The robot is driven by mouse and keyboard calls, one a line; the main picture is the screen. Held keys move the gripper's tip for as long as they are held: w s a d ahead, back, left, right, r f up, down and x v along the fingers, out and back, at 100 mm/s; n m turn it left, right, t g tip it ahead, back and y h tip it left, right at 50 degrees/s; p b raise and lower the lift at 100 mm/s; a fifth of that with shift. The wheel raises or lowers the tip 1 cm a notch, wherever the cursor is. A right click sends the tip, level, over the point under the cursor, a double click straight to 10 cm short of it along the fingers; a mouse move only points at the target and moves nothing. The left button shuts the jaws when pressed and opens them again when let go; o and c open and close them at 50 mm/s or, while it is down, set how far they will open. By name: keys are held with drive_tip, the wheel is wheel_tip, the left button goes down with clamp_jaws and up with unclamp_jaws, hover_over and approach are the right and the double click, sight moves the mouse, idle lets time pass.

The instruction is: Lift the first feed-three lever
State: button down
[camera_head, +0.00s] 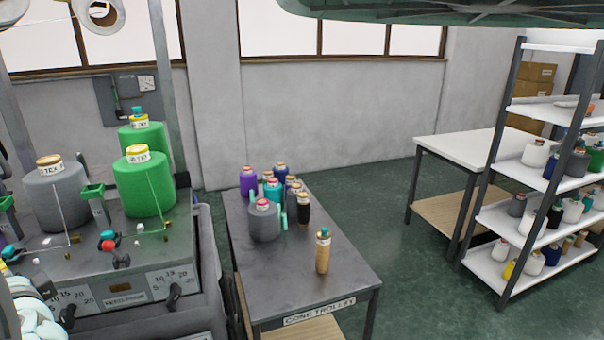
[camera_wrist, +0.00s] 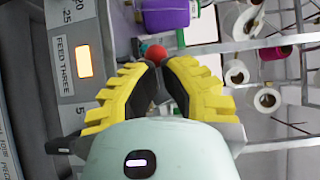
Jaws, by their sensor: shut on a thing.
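In the wrist view, a panel labelled FEED THREE (camera_wrist: 64,62) with a lit orange window stands at the left, turned sideways. A red ball knob (camera_wrist: 156,52) shows right at the tips of my gripper (camera_wrist: 160,66). The yellow ribbed fingers with dark pads are drawn together on the red-knobbed lever; its shaft is hidden by the fingers. In the head view, only part of my pale arm shows at the lower left edge and the gripper is out of sight. The machine (camera_head: 120,265) there has red and teal knobs on its top.
Grey and green yarn cones (camera_head: 145,185) stand on the machine. Beside it is the cone trolley (camera_head: 345,275) with several cones. A white-topped table (camera_head: 465,146) and a shelf rack (camera_head: 545,112) stand at the right. Green floor is clear between trolley and table.

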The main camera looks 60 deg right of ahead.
drive_tip(key=shift+w+d+r+m+g+p, duration=0.4)
drive_tip(key=shift+g+p, duration=0.35)
drive_tip(key=shift+p, duration=1.55)
drive_tip(key=shift+w+d+r+m+g+p, duration=0.15)
drive_tip(key=shift+w+r+m+g+p, duration=0.4)
drive_tip(key=shift+p, duration=1.75)
idle(1.6)
